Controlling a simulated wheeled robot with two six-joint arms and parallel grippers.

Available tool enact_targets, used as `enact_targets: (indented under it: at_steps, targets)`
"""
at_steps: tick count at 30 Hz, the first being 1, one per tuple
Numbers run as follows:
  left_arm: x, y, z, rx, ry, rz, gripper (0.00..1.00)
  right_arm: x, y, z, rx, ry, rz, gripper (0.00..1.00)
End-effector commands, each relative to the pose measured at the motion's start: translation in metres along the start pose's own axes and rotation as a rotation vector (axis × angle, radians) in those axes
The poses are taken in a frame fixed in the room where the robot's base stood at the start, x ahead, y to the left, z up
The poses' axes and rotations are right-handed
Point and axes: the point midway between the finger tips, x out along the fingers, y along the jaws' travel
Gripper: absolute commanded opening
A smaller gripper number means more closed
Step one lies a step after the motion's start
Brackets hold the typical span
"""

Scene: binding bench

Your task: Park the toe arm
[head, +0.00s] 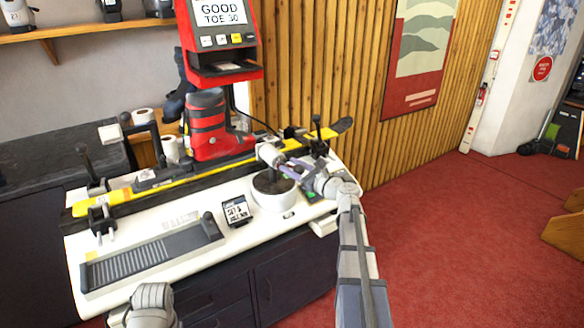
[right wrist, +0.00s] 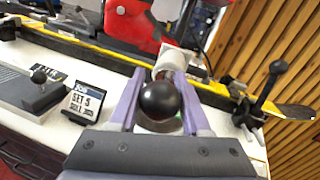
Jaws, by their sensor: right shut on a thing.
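My right gripper (head: 290,168) reaches over the bench's right part. It is shut on a black ball knob (right wrist: 161,100), which sits between its two purple fingers in the right wrist view (right wrist: 158,102). I take this knob to be the handle of the toe arm; the rest of the arm is mostly hidden by the gripper. The red tester (head: 207,125) behind has a screen (head: 220,12) reading "GOOD TOE 30".
A yellow and black ski (head: 185,180) lies along the bench, between black-handled clamps (head: 100,212). A white round pedestal (head: 272,200) with a dark top stands below my right gripper. A small "SET 5" card (head: 236,211) and a ribbed black pad (head: 150,258) are left of it.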

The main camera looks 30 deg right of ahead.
Motion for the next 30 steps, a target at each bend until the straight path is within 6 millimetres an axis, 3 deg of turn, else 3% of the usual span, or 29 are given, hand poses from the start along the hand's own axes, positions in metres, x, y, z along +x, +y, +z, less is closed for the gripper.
enact_targets:
  at_steps: [1,6,30]
  targets:
    - [0.0000,0.0000,0.0000,0.000,0.000,0.000,0.00,-0.0001,-0.0001,-0.0001,0.000,0.000,0.000,0.20]
    - [0.0000,0.0000,0.0000,0.000,0.000,0.000,0.00,-0.0001,0.0000,-0.0001,0.000,0.000,0.000,0.00]
    - [0.0000,0.0000,0.0000,0.000,0.000,0.000,0.00,-0.0002,-0.0001,-0.0001,0.000,0.000,0.000,0.00]
